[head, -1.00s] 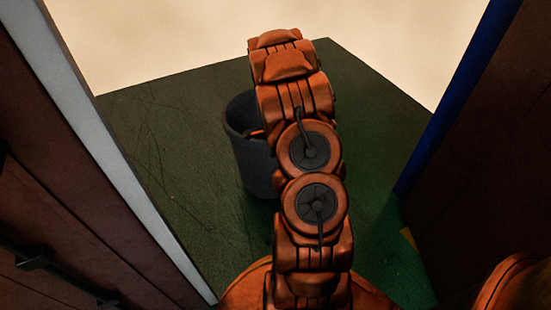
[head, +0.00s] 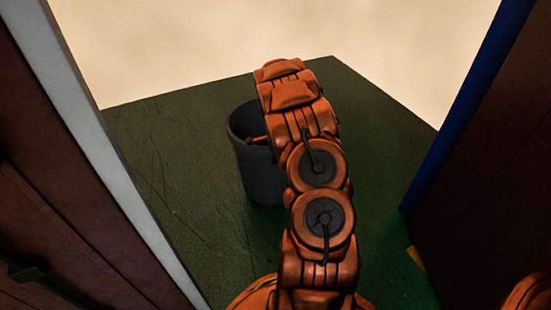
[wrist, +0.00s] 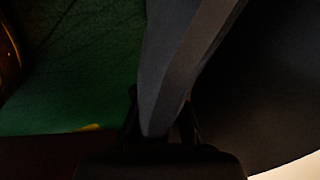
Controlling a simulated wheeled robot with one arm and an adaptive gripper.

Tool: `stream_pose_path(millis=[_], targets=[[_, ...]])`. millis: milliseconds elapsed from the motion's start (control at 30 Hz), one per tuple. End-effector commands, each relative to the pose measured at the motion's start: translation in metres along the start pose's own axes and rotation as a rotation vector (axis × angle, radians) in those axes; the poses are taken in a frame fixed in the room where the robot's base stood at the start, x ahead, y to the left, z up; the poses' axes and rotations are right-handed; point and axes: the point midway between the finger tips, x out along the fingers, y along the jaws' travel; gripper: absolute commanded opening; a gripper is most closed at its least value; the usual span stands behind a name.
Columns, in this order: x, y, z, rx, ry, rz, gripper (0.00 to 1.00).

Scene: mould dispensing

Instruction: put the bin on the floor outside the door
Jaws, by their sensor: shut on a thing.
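The bin (head: 262,180) is a dark grey, round, open-topped container, upright in the middle of the head view, left of my orange arm. Its right side is partly hidden by the arm. My gripper (wrist: 160,125) shows in the wrist view, shut on the bin's rim, with the wall (wrist: 178,70) rising between its dark fingers. In the head view the gripper is mostly hidden by the arm at the bin's rim. The doorway shows as a pale jamb (head: 95,130) at left and a blue edge (head: 465,110) at right. I cannot tell whether the bin touches the floor.
The green floor (head: 170,220) ends in edges at the back, with a pale blank area beyond. Brown panels (head: 60,240) stand at left and a dark brown panel (head: 485,190) at right. Free floor shows left and right of the bin. A small yellow mark (head: 414,256) lies at right.

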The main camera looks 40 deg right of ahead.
Motion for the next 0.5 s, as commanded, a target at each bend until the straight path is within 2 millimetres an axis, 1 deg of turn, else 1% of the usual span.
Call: stream_pose_path(millis=[33,100,200,467,500], targets=[[0.009,0.001,0.0,0.001,0.0,-0.002,0.0],[0.018,0.003,0.0,0.001,0.0,-0.001,0.0],[0.024,0.003,0.0,0.0,0.0,-0.002,0.0],[0.024,0.003,0.0,0.0,0.0,-0.003,0.0],[0.025,0.004,0.0,-0.001,0.0,-0.001,0.1]])
